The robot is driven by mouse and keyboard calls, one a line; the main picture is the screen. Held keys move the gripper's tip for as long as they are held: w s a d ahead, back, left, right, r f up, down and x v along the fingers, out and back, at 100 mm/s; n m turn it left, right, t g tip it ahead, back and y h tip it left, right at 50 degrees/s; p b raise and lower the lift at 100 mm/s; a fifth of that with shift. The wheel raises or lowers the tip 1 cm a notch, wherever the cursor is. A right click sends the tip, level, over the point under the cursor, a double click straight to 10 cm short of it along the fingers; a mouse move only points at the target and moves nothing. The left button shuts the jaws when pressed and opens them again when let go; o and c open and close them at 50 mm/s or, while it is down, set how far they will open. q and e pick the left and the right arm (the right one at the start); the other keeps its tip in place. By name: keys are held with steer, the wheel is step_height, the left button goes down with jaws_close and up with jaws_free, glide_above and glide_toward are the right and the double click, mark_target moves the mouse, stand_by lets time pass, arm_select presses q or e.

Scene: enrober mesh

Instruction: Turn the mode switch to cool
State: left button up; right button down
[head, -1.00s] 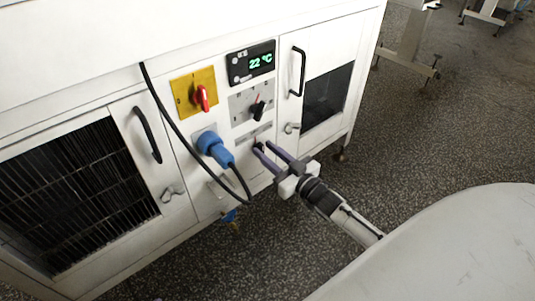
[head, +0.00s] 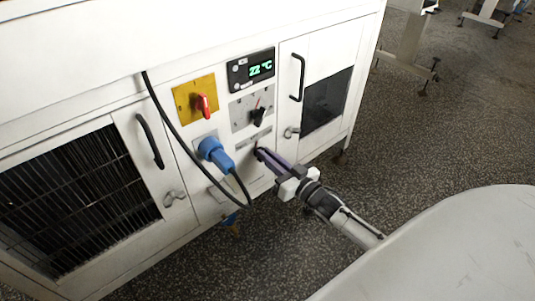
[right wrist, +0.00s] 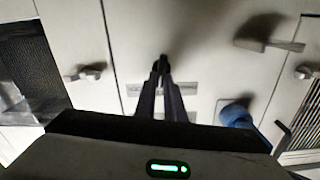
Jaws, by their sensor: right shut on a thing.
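The mode switch (head: 257,151) seems to be the small dark switch low on the white cabinet's control panel, below a narrow label plate (head: 255,138). My right gripper (head: 263,154) is shut on it, its two long purple-grey fingers together at the panel face. In the right wrist view the closed fingertips (right wrist: 161,64) meet at the panel near label plates. The fingers hide most of the switch, so I cannot read its setting. My left gripper is not in view.
Above are a black knob (head: 259,117) on a grey plate, a red rotary switch (head: 203,105) on yellow, and a 22 °C display (head: 251,69). A blue plug (head: 213,152) with a black cable sits close left of the gripper. A door latch (head: 291,132) is to the right.

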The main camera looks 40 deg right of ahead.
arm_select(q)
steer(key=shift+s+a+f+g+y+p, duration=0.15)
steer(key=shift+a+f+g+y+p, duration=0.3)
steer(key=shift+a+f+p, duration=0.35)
arm_select(e)
steer(key=shift+d+f+m, duration=0.1)
steer(key=shift+d+m, duration=0.1)
steer(key=shift+m, duration=1.5)
steer(key=shift+d+f+m, duration=0.1)
steer(key=shift+d+m, duration=0.05)
steer(key=shift+m, duration=1.55)
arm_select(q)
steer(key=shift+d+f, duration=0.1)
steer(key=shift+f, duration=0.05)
arm_select(e)
steer(key=c, duration=1.8)
jaws_free()
steer(key=shift+c, duration=0.2)
